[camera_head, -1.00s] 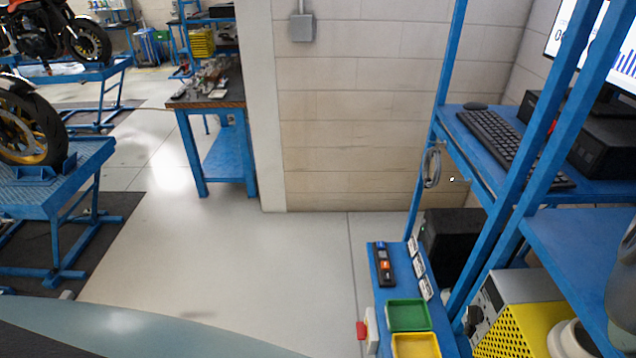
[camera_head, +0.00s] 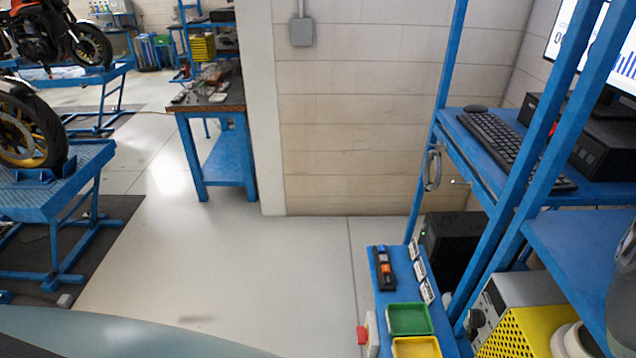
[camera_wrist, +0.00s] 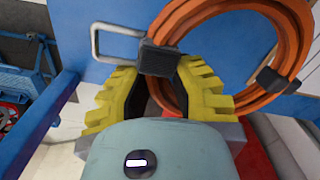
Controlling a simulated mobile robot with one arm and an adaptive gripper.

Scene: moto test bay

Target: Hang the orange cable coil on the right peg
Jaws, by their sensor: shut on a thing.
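The orange cable coil (camera_wrist: 285,40) fills the upper right of the wrist view. A black clip (camera_wrist: 159,58) binds it, with a grey metal loop (camera_wrist: 112,42) sticking out to the left. My gripper (camera_wrist: 160,70) has its yellow fingers shut on the coil at this clip. In the head view neither the coil nor my gripper shows. The right peg (camera_head: 459,182) is a small light-tipped rod on the blue rack, with nothing seen hanging on it. A grey cable coil (camera_head: 432,170) hangs to its left.
The blue rack bears a keyboard (camera_head: 500,140) and a monitor (camera_head: 612,55). Below stand a green bin (camera_head: 408,319), a yellow bin (camera_head: 416,347) and a yellow-grey machine (camera_head: 515,320). Blue rack posts (camera_head: 545,180) stand right of the peg. The floor (camera_head: 270,270) at centre is clear.

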